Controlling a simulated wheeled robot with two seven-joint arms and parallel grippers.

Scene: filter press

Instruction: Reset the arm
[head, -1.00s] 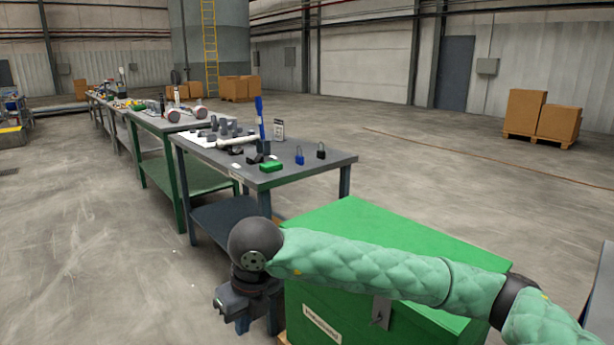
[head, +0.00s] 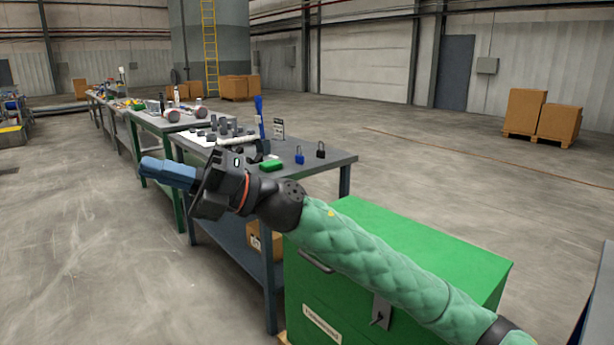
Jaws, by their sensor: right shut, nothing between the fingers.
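My right arm, in a green padded sleeve, comes in from the lower right of the head view. It passes over and in front of the green chest. My right gripper (head: 167,172) is at its end, pointing left, with its blue fingers together and nothing in them. It shows in front of the near grey table and hides part of its front edge and left side. My left gripper is not in view.
The green chest (head: 440,255) stands at lower right. The near grey table (head: 315,165) bears a blue padlock (head: 299,155), a black padlock (head: 320,150) and a green item (head: 271,165). Boxes on pallets (head: 540,115) stand at far right. The floor at left is clear.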

